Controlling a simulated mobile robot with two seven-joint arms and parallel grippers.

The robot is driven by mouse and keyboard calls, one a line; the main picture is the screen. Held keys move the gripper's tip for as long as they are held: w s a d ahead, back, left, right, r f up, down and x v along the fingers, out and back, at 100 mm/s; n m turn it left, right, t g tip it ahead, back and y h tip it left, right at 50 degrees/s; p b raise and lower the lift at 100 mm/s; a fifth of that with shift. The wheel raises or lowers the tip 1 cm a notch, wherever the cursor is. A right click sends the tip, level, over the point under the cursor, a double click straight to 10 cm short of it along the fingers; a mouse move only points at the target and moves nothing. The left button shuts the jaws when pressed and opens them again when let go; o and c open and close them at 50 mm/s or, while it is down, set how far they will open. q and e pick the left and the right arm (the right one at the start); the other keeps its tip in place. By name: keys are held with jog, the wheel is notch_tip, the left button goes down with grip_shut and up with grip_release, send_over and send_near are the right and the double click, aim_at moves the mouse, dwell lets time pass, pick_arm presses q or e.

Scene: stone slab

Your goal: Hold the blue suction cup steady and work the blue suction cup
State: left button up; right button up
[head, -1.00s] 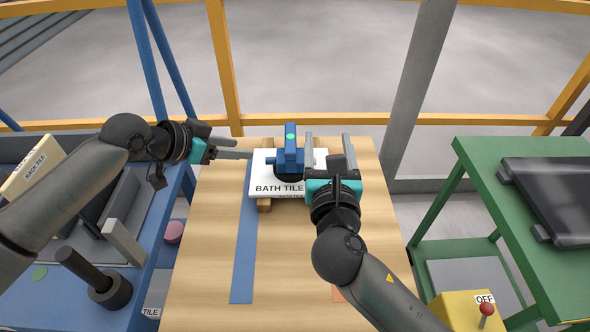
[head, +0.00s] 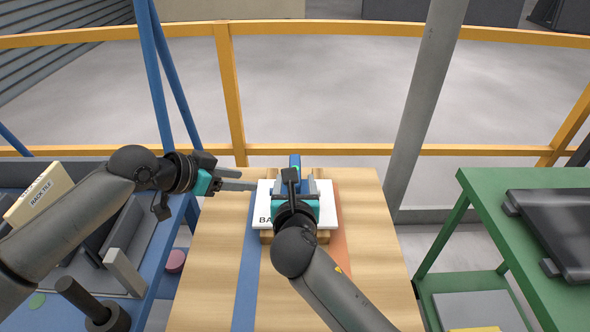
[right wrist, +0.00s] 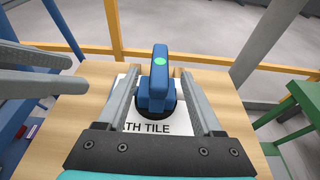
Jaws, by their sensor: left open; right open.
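The blue suction cup (right wrist: 159,85), with a green dot on its handle, sits on the white bath tile (right wrist: 127,84) on the wooden table. In the head view its top (head: 295,162) shows just beyond my right gripper (head: 295,184), which covers most of it. In the right wrist view my right gripper (right wrist: 157,90) is open, one finger on each side of the cup. Whether the fingers touch it I cannot tell. My left gripper (head: 240,180) is open, left of the tile, its fingers pointing right toward the tile's edge.
A blue bench (head: 150,270) with a back tile (head: 40,193) stands at the left. A green table (head: 490,185) with a dark slab (head: 560,220) stands at the right. The wooden table (head: 200,290) is clear in front, with a blue strip (head: 247,280) along it.

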jog(key=shift+x, duration=3.25)
jog(key=shift+c, duration=0.3)
grip_shut()
jog(key=c, duration=0.6)
grip_release()
jog(key=shift+c, duration=0.2)
grip_shut()
